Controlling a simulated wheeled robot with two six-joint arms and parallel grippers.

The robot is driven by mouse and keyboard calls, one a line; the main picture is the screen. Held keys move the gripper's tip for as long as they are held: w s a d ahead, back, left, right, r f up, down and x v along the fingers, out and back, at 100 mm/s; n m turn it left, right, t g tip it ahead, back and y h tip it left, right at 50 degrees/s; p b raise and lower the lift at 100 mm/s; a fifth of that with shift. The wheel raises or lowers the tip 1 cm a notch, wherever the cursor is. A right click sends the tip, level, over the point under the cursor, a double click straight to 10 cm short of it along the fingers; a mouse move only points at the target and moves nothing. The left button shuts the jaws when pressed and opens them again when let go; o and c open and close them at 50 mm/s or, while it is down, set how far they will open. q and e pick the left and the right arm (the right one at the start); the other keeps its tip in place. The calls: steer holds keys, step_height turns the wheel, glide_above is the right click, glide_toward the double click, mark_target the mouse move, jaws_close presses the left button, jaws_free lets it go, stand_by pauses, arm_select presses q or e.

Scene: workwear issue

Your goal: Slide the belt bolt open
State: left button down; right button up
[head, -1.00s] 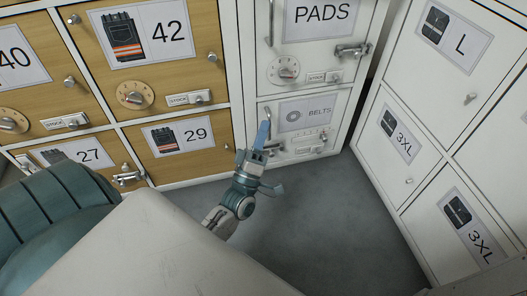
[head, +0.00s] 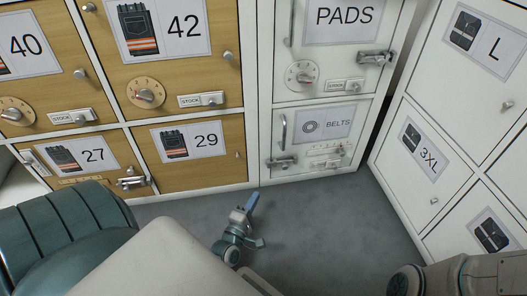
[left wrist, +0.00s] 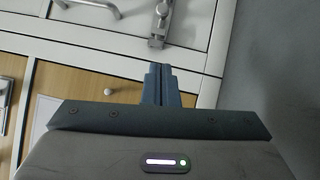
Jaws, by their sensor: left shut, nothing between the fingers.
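The white BELTS door (head: 341,141) is closed in the lower middle of the head view. Its metal bolt (head: 283,162) sits at the door's lower left, below the upright handle (head: 283,131). The bolt also shows at the top of the left wrist view (left wrist: 158,27), ahead of the fingers. How far the bolt is drawn is too small to tell. My left gripper (head: 252,200) is shut and empty, with blue fingers, below and left of the bolt and apart from it. Its fingers (left wrist: 158,72) also show in the wrist view. My right gripper is not in view.
The white PADS locker (head: 343,50) is above, with its own bolt and dial. Wooden lockers (head: 188,143) stand to the left and white lockers (head: 426,165) to the right. The grey floor (head: 325,225) in front is clear.

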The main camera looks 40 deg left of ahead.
mark_target(286, 169)
arm_select(q)
steer(key=d+b+x, duration=0.2)
steer(key=b+x, duration=0.1)
steer(key=x, duration=0.8)
steer(key=shift+w+d+r+b, duration=0.25)
steer(key=shift+w+d+b, duration=0.05)
steer(key=shift+w, duration=0.4)
steer(key=shift+w+d, duration=0.85)
steer(key=shift+w, duration=0.15)
